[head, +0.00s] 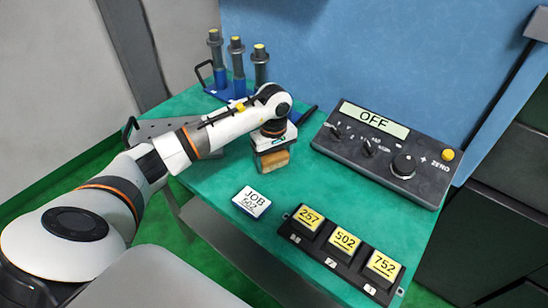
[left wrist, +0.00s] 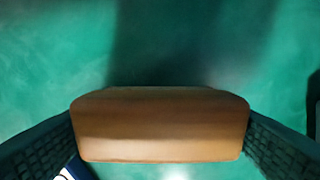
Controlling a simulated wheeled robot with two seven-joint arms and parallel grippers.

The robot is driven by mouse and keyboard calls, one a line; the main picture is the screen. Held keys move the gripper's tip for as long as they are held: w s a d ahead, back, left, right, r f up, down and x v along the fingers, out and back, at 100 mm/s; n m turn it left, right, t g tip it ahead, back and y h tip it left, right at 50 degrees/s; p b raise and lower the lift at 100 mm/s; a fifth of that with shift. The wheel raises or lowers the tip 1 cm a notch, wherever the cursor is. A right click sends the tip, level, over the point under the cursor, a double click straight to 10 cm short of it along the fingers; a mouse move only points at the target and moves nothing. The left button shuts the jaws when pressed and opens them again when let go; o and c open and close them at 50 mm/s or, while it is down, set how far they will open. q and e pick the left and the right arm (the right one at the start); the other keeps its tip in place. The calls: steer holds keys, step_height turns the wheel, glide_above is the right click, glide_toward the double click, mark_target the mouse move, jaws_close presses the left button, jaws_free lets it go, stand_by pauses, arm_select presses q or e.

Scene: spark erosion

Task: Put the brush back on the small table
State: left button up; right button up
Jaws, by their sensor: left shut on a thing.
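The brush (head: 274,162) shows as a small brown wooden block under my left gripper (head: 271,151). In the left wrist view the brush (left wrist: 160,125) lies crosswise between the two dark fingers, which touch its ends. My left gripper is shut on it. Its bristles are not visible. The brush is over the green-topped table (head: 330,192), near its middle. I cannot tell whether it touches the top. My right gripper is not in view.
A control box (head: 385,150) reading OFF stands at the right. A white JOB 502 card (head: 252,202) lies in front of the brush. A black holder (head: 330,262) carries blocks 257, 502 and 752. Upright tool holders (head: 237,62) stand behind. Bare tabletop surrounds the card.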

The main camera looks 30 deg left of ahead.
mark_target(274, 156)
arm_select(q)
steer(key=shift+f, duration=0.3)
steer(key=o, duration=1)
steer(key=shift+o, duration=0.2)
steer(key=shift+r, duration=0.45)
step_height(274, 156, up, 12)
steer(key=b, duration=0.2)
steer(key=shift+f, duration=0.25)
steer(key=shift+f, duration=0.1)
